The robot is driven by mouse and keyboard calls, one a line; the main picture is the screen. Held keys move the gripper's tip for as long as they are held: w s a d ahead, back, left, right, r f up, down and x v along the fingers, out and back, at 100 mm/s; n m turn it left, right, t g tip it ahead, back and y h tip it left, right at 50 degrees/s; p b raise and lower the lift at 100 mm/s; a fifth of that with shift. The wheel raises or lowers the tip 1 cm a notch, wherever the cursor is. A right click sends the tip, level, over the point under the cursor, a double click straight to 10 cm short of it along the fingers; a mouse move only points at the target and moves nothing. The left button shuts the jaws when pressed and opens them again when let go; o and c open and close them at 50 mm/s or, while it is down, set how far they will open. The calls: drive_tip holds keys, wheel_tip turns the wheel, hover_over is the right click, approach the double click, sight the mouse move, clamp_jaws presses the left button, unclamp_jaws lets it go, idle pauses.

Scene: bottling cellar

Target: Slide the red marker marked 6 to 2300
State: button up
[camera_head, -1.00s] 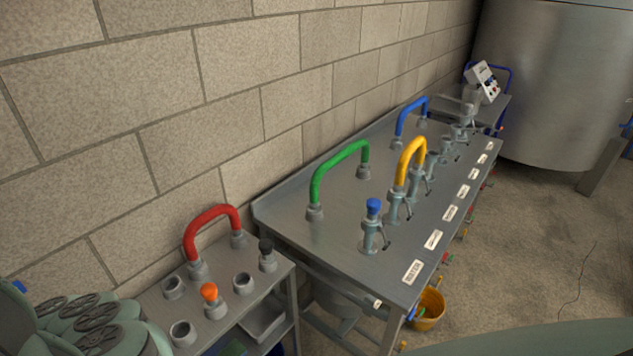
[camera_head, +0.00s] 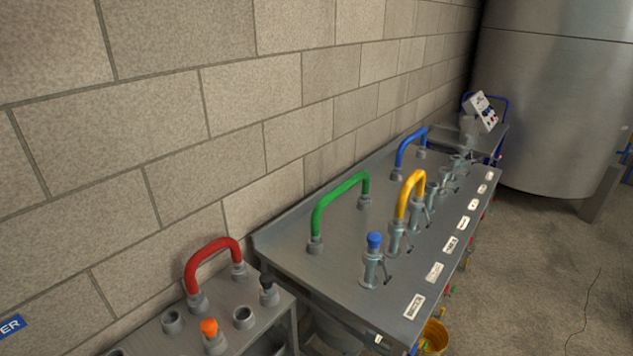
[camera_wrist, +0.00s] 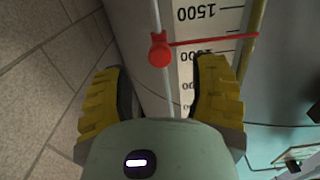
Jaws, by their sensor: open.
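In the wrist view a red marker (camera_wrist: 159,50) sits on a thin upright rod, with a thin red pointer reaching right across a white scale (camera_wrist: 188,75). The scale reads 1500 above the pointer; the figure just below the pointer is partly covered and hard to read. No 6 can be read on the marker, and no 2300 is visible. The head view shows neither marker nor gripper.
A block wall (camera_wrist: 35,90) runs close on the left in the wrist view. A yellowish pipe (camera_wrist: 250,45) stands right of the scale. In the head view a steel bench (camera_head: 300,260) carries coloured pipes and taps, with a large tank (camera_head: 550,100) behind.

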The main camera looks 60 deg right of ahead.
drive_tip(key=shift+w+a, duration=0.15)
drive_tip(key=shift+a, duration=2.25)
clamp_jaws()
drive_tip(key=shift+p, duration=0.3)
